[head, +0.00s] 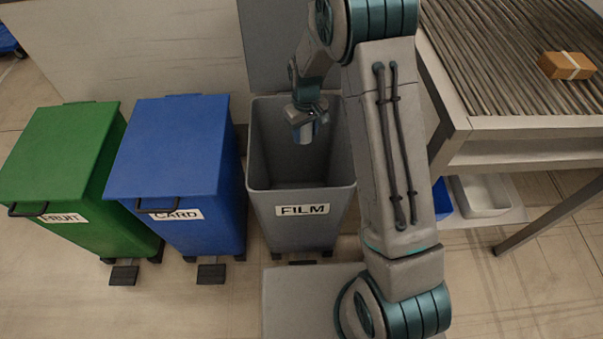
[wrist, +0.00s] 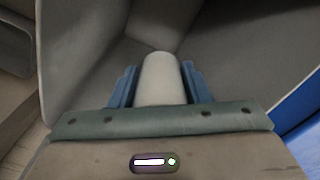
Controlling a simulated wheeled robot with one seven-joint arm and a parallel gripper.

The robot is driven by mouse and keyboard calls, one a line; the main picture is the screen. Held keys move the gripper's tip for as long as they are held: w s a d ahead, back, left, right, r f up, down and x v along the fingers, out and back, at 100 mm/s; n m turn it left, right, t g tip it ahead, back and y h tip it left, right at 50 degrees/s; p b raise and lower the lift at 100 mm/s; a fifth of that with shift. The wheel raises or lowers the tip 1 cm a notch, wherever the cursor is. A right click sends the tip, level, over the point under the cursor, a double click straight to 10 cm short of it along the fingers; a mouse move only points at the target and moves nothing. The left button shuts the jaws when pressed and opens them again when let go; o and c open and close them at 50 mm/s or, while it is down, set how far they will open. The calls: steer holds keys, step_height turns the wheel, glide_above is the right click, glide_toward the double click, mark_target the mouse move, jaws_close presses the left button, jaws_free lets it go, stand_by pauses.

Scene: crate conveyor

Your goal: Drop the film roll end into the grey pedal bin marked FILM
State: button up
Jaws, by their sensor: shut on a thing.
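The grey pedal bin marked FILM (head: 300,222) stands in the middle of the head view with its lid up and its mouth open. My gripper (head: 304,128) is over the open mouth of this bin. It is shut on the film roll end, a pale cylinder (wrist: 161,82) held between the blue fingers in the wrist view. The roll end also shows below the gripper in the head view (head: 303,136). Grey bin walls surround it in the wrist view. The bin's floor is partly hidden.
A closed blue bin marked CARD (head: 172,150) and a closed green bin marked FRUIT (head: 62,150) stand to the left. A roller conveyor (head: 500,60) with a brown box (head: 567,66) is at the right. A white tray (head: 480,195) sits on a shelf beneath it.

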steer(key=shift+f, duration=0.7)
steer(key=o, duration=1)
steer(key=shift+o, duration=0.2)
step_height(320, 180, up, 14)
steer(key=p, duration=0.2)
steer(key=shift+p, duration=0.3)
